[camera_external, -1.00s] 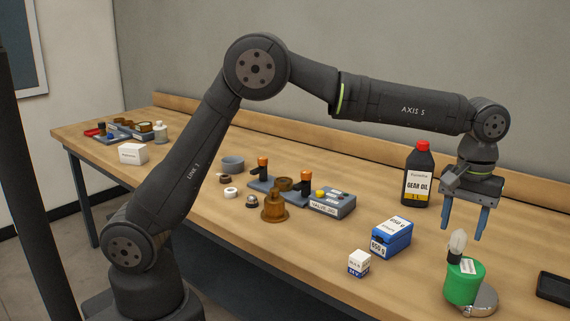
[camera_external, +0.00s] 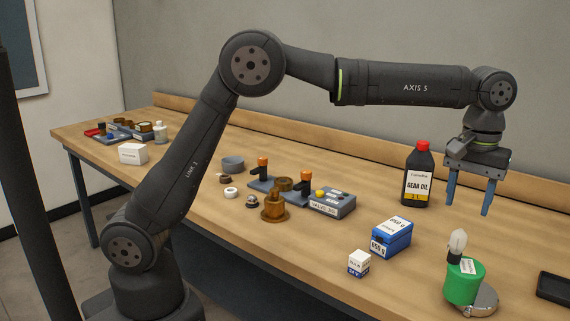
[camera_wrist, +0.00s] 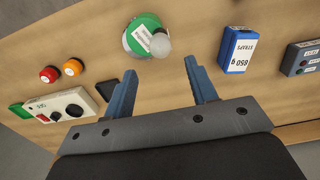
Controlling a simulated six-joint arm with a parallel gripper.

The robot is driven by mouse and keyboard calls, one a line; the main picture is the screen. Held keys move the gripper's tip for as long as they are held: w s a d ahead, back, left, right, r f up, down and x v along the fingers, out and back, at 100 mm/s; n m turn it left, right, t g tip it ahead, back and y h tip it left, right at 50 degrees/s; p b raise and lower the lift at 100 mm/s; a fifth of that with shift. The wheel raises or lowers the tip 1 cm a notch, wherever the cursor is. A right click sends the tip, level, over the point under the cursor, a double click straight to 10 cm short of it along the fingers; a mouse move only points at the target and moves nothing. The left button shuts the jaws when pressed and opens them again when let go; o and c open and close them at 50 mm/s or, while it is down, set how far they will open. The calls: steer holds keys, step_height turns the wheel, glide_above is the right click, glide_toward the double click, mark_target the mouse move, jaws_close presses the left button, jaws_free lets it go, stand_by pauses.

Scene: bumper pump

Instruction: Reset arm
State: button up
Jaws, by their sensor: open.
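My gripper (camera_external: 470,197) is open and empty, held in the air with its two blue fingers pointing down, to the right of the gear oil bottle (camera_external: 418,175). The green container with a clear bulb on top (camera_external: 463,281) stands below and in front of it near the bench's front edge. In the wrist view my gripper (camera_wrist: 163,82) shows its fingers spread with only bench between them. Nothing is seen touching the fingers.
The blue box (camera_external: 391,237) and a small white-and-blue box (camera_external: 359,263) stand mid-bench. A valve jig (camera_external: 332,203) and brown bell-shaped part (camera_external: 274,207) are further left. Red (camera_wrist: 49,74) and orange (camera_wrist: 72,67) buttons and a control box (camera_wrist: 60,108) show in the wrist view.

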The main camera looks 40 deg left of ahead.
step_height(320, 180, down, 9)
steer(key=shift+r, duration=0.1)
step_height(320, 180, up, 3)
steer(key=shift+r, duration=0.2)
steer(key=s+d+r, duration=0.2)
steer(key=s+r, duration=0.5)
steer(key=s, duration=0.4)
steer(key=n, duration=0.2)
glide_toward(461, 230)
steer(key=a+f, duration=0.2)
steer(key=a, duration=0.4)
steer(key=w+a+f+n, duration=0.2)
steer(key=w+a+n, duration=0.1)
steer(key=w+a, duration=0.8)
steer(key=w+a+f+n, duration=0.1)
steer(key=w+a, duration=0.4)
steer(key=a, duration=0.8)
steer(key=w+a+f+n, duration=0.1)
steer(key=w+a+n, duration=0.2)
steer(key=a, duration=1)
steer(key=w, duration=0.3)
steer(key=shift+a+n, duration=0.3)
